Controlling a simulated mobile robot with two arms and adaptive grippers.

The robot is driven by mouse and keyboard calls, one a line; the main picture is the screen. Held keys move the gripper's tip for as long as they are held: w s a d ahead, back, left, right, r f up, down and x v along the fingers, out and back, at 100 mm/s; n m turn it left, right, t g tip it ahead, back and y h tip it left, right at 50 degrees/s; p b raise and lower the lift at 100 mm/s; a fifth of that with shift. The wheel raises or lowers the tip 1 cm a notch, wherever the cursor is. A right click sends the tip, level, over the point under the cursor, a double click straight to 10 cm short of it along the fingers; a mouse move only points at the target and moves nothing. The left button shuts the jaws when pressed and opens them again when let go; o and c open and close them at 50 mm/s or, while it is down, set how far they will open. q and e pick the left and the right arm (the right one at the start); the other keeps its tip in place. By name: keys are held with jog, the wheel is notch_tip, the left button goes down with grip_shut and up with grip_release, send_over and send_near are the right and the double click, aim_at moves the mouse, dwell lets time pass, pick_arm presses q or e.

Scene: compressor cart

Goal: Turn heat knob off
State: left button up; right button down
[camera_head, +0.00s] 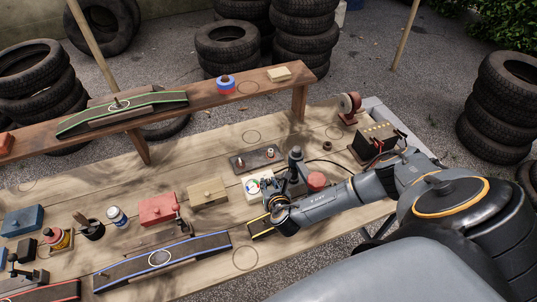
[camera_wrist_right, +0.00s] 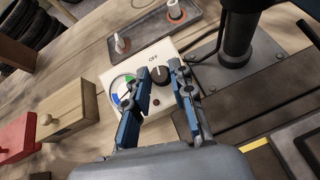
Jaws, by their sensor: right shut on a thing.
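The heat knob (camera_wrist_right: 161,76) is a round black knob with a light pointer mark. It sits on a white control box (camera_wrist_right: 115,77) beside a blue and green dial (camera_wrist_right: 124,92), with the word OFF printed above it. I cannot tell exactly where the pointer stands relative to OFF. My right gripper (camera_wrist_right: 163,83) has one blue finger on each side of the knob and is shut on it. In the head view the right gripper (camera_head: 270,200) is over the white box (camera_head: 251,186) and hides much of it. My left gripper is not in view.
A dark upright post (camera_wrist_right: 236,35) on a metal base stands close right of the box. A wooden box (camera_wrist_right: 65,112) and a red box (camera_wrist_right: 14,138) are to the left. A grey tray (camera_wrist_right: 145,32) with small posts lies behind. A blue-edged ramp (camera_head: 162,259) lies in front.

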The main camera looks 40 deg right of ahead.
jog(key=shift+s+d+f+n+y, duration=0.1)
jog(key=shift+n+y, duration=0.25)
jog(key=shift+n, duration=0.35)
jog(key=shift+s+f+n+y, duration=0.1)
jog(key=shift+n+y, duration=0.25)
jog(key=shift+n, duration=0.35)
jog(key=c, duration=1.1)
grip_release()
jog(key=shift+w+r+t, duration=0.1)
jog(key=shift+w+t, duration=0.05)
jog(key=shift+t, duration=0.15)
jog(key=v, duration=1.2)
jog(key=shift+d, duration=0.15)
